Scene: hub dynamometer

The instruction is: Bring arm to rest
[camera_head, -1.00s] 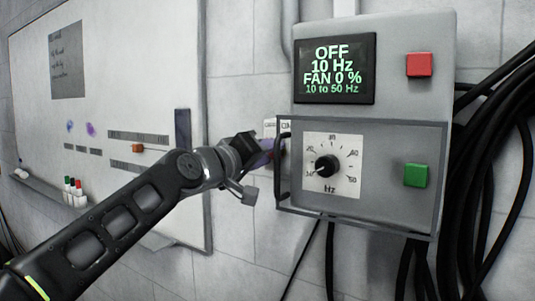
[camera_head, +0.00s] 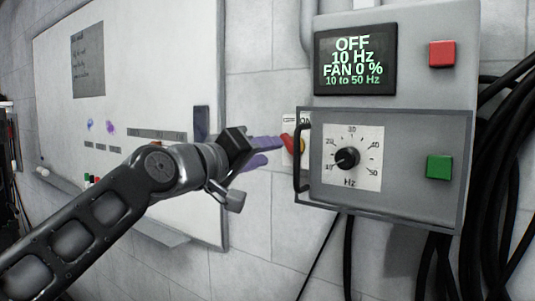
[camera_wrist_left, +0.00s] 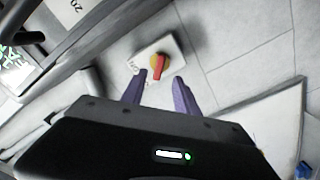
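My left gripper (camera_head: 275,151) has its purple fingers apart and empty, just left of a rotary switch (camera_head: 288,143) with a red handle on a white wall plate. In the left wrist view the red-and-yellow switch (camera_wrist_left: 159,66) lies ahead of the gap between the open fingertips (camera_wrist_left: 160,77); nothing is held. I cannot tell exactly how far the fingertips are from the switch. The control box's display (camera_head: 355,61) reads OFF, 10 Hz, FAN 0 %, 10 to 50 Hz. The black dial (camera_head: 347,158) points near 10. My right gripper is out of view.
A framed cover with a black handle (camera_head: 302,157) spans the dial and green button (camera_head: 439,167), right of the switch. A red button (camera_head: 442,54) sits above. Black cables (camera_head: 497,200) hang at right. A whiteboard (camera_head: 150,60) is behind my left arm.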

